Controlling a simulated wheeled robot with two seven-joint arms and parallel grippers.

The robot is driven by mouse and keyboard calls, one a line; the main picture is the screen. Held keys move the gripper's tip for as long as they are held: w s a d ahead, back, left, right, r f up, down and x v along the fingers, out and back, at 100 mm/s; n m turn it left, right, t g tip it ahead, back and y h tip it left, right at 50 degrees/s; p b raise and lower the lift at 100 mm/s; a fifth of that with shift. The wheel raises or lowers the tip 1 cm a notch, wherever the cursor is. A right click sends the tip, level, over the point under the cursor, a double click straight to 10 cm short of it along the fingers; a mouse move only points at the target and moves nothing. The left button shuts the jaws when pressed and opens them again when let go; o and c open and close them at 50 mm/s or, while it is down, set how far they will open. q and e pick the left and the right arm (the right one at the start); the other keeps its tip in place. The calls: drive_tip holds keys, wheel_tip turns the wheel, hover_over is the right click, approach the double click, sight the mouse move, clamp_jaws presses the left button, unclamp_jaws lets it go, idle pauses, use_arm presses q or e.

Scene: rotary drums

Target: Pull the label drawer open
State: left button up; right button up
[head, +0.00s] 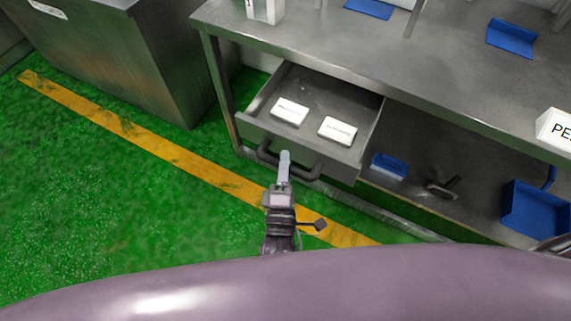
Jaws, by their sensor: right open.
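The label drawer (330,91) under the metal workbench is pulled out, and its inside shows. Two white label boxes lie in it, a left one (290,111) and a right one (338,130). A dark bar handle (267,155) runs across the drawer's front. My right gripper (285,158) is at the middle of the handle, seen from above with its fingers overlapping the bar. It is open; whether it touches the bar I cannot tell. My left gripper is out of view.
The metal workbench (420,65) spans the upper right, with a lower shelf holding blue scoops (532,208). A metal cabinet (130,60) stands at the left. Green floor (110,210) with a yellow line (130,130) is clear in front of the drawer.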

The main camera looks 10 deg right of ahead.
drive_tip(key=shift+s, duration=0.1)
drive_tip(key=b+v, duration=0.1)
drive_tip(key=v, duration=0.6)
drive_tip(key=shift+s, duration=0.3)
drive_tip(key=shift+a, duration=0.1)
drive_tip(key=s+d+f+m+g+y+p, duration=0.1)
drive_tip(key=s+d+f+m+g, duration=0.15)
drive_tip(key=f, duration=0.75)
drive_tip(key=s+d+f+m+g+y+p, duration=0.1)
drive_tip(key=d+f+g, duration=0.3)
drive_tip(key=f, duration=0.5)
drive_tip(key=s+d+f+m+g+y+p, duration=0.1)
drive_tip(key=d+f+m+g, duration=0.2)
drive_tip(key=f, duration=0.7)
drive_tip(key=s+d+f+m+g, duration=0.4)
drive_tip(key=s+d+f, duration=0.1)
drive_tip(key=s, duration=0.4)
drive_tip(key=s+d+f+m+g+p, duration=0.1)
drive_tip(key=s+d+f+m+g, duration=0.2)
drive_tip(key=s, duration=0.6)
wheel_tip(320, 180, down, 3)
drive_tip(key=d+g, duration=0.2)
drive_tip(key=shift+s+d+m+y, duration=0.25)
drive_tip(key=shift+d+m+y, duration=0.1)
drive_tip(key=shift+d+y, duration=0.05)
